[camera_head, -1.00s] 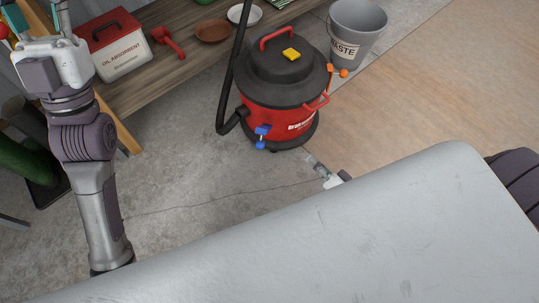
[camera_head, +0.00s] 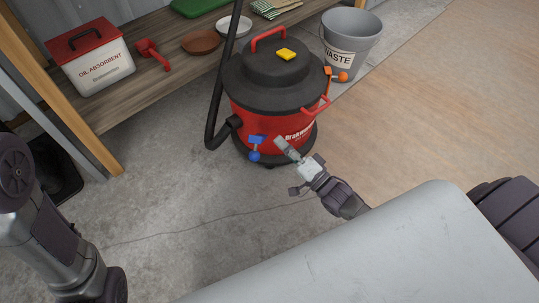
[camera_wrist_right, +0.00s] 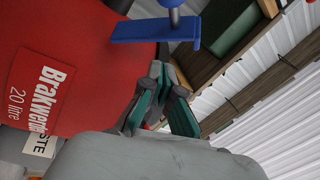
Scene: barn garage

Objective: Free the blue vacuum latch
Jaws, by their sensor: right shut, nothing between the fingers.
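The blue latch (camera_head: 255,147) is on the front left side of the red vacuum drum (camera_head: 285,122), below the black lid (camera_head: 280,75). In the right wrist view the blue latch (camera_wrist_right: 155,30) shows as a flat blue bar with a round stem, just beyond my fingertips. My right gripper (camera_head: 281,144) is shut and empty, a little to the right of the latch and apart from it. Its teal-padded fingers (camera_wrist_right: 165,88) also show in the right wrist view. My left arm shows at the lower left, but its gripper is out of view.
An orange latch (camera_head: 328,76) is on the drum's right side. A grey waste bucket (camera_head: 352,40) stands behind it. A wooden bench (camera_head: 125,108) holds an oil absorbent box (camera_head: 92,62), a red scoop (camera_head: 153,54) and bowls. The black hose (camera_head: 219,90) rises at the drum's left.

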